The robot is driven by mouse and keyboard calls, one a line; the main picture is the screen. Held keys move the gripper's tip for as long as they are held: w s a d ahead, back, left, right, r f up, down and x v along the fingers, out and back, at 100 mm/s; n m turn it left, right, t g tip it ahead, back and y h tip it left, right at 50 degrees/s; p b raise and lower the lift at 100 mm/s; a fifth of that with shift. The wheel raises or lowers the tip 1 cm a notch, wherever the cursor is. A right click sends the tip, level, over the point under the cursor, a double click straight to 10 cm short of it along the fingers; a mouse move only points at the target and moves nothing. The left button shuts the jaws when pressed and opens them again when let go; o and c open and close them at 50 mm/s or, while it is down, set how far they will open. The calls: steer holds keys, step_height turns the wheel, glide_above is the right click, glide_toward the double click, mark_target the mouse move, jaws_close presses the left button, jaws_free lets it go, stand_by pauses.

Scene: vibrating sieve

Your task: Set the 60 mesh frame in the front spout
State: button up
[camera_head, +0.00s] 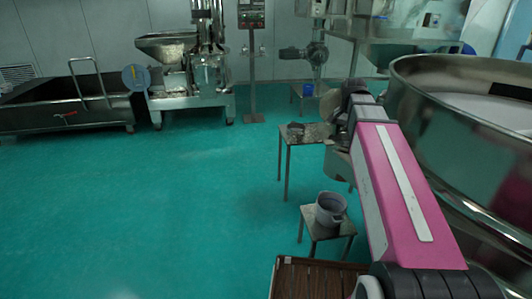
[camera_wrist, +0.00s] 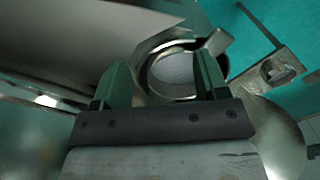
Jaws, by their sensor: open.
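In the wrist view, a round metal frame with grey mesh (camera_wrist: 175,72) lies between and beyond my gripper's two green fingers. It sits at the opening of a shiny metal spout (camera_wrist: 213,44). I cannot tell how deep or how level it sits, and no mesh number is readable. My gripper (camera_wrist: 162,62) is open, with its fingers on either side of the mesh ring; contact cannot be judged. In the head view, my pink arm hides most of the spout and the frame.
The large round sieve (camera_head: 440,120) stands close on the right. A small table (camera_head: 314,133) bears a dark item (camera_head: 295,128). A grey pot (camera_head: 331,209) stands on a low stool (camera_head: 318,232). A brown slatted surface (camera_head: 310,280) is below. Green floor at left is clear.

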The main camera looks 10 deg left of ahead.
steer(key=s+d+f+n, duration=0.3)
steer(key=s+n, duration=0.2)
steer(key=n, duration=0.1)
steer(key=shift+s, duration=0.4)
